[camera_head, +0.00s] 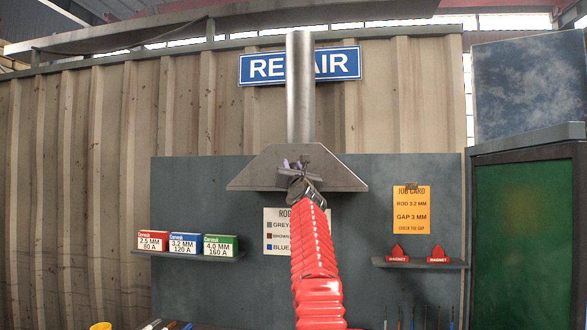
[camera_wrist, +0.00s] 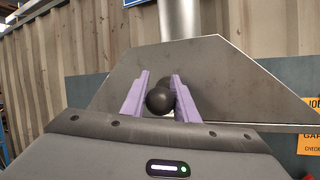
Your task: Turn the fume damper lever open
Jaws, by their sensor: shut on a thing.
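The fume hood (camera_head: 250,174) is a grey metal trapezoid with a round pipe (camera_head: 300,85) rising from its top. In the wrist view the hood (camera_wrist: 225,72) fills the middle, behind my gripper. The damper lever shows there as a dark round knob (camera_wrist: 160,100) in front of the hood face. My gripper (camera_wrist: 160,92) has its two purple fingers on either side of the knob, shut on it. In the head view my gripper (camera_head: 296,168) is at the hood's front, and it hides the lever. The lever's shaft and angle cannot be seen.
A shelf (camera_head: 190,252) with rod boxes is at the left. Another shelf (camera_head: 420,264) with red magnets is at the right, under an orange job card (camera_head: 411,209). A rod chart (camera_head: 278,232) is partly behind my red arm. The space beside the hood is clear.

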